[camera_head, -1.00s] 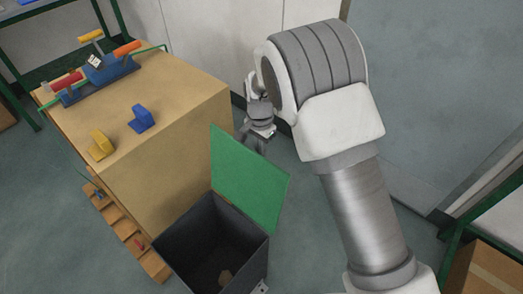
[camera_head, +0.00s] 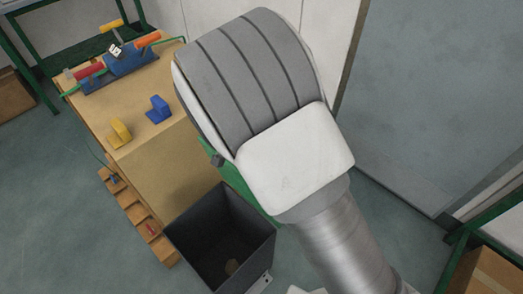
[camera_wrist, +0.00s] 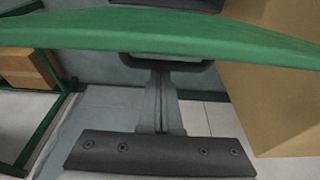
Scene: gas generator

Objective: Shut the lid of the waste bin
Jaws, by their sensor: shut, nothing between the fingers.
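The waste bin (camera_head: 195,255) is a dark grey open box on the floor, with a small brown scrap inside. Its green lid (camera_head: 236,182) stands up, open, at the bin's far side; my arm hides most of it in the head view. In the wrist view the lid (camera_wrist: 150,33) crosses the upper part as a broad green band. My gripper (camera_wrist: 163,75) is shut and empty, close to the lid; whether it touches the lid I cannot tell. My arm hides the gripper in the head view.
A cardboard box (camera_head: 165,180) on a wooden pallet (camera_head: 140,222) stands left of the bin, with a yellow block (camera_head: 119,132), a blue block (camera_head: 158,109) and a blue tool holder (camera_head: 120,66) on top. A green-framed rack (camera_head: 455,262) stands at right.

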